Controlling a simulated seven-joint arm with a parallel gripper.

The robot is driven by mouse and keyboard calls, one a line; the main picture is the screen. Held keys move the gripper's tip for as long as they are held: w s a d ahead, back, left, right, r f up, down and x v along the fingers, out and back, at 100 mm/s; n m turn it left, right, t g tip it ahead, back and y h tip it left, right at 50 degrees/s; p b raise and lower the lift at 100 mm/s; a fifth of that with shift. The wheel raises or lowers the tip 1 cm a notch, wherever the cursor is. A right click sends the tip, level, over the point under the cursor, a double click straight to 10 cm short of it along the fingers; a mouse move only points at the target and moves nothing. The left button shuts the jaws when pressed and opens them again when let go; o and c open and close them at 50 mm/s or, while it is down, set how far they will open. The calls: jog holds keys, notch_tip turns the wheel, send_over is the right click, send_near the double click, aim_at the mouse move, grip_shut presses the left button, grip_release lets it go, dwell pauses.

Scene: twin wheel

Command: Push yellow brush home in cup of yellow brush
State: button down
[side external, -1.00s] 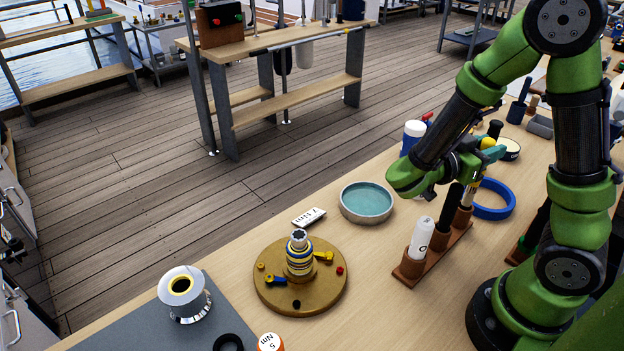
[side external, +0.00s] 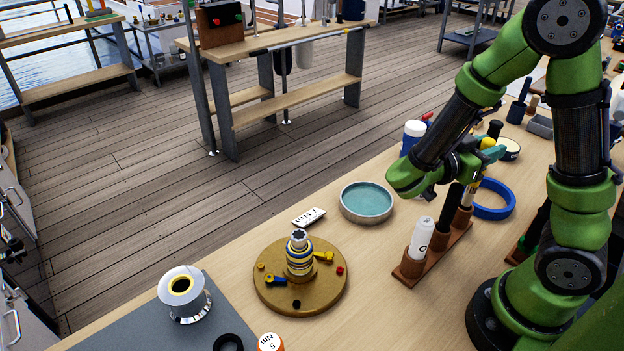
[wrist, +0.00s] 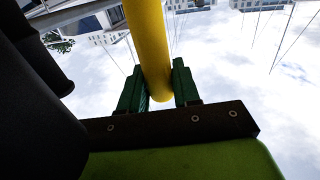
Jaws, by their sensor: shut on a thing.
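The yellow brush (side external: 488,143) stands near upright at the far end of a brown rack (side external: 440,257). My gripper (wrist: 158,88) is shut on its yellow handle (wrist: 150,45), with one green finger on each side in the wrist view. The brush's lower part (side external: 469,194) shows below my gripper, at the mouth of the rack's far brown cup (side external: 462,217). My arm partly covers this spot, so I cannot tell how deep the brush sits in the cup.
A black-handled tool (side external: 446,208) and a white-handled tool (side external: 421,235) stand in the other rack cups, close to my arm. A blue ring (side external: 508,213) lies to the right. A teal dish (side external: 366,203) and a gold round fixture (side external: 265,292) stand to the left.

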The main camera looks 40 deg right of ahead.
jog(key=shift+f, duration=0.75)
jog(key=c, duration=0.7)
grip_release()
jog(key=shift+c, duration=0.2)
jog(key=v, duration=1.7)
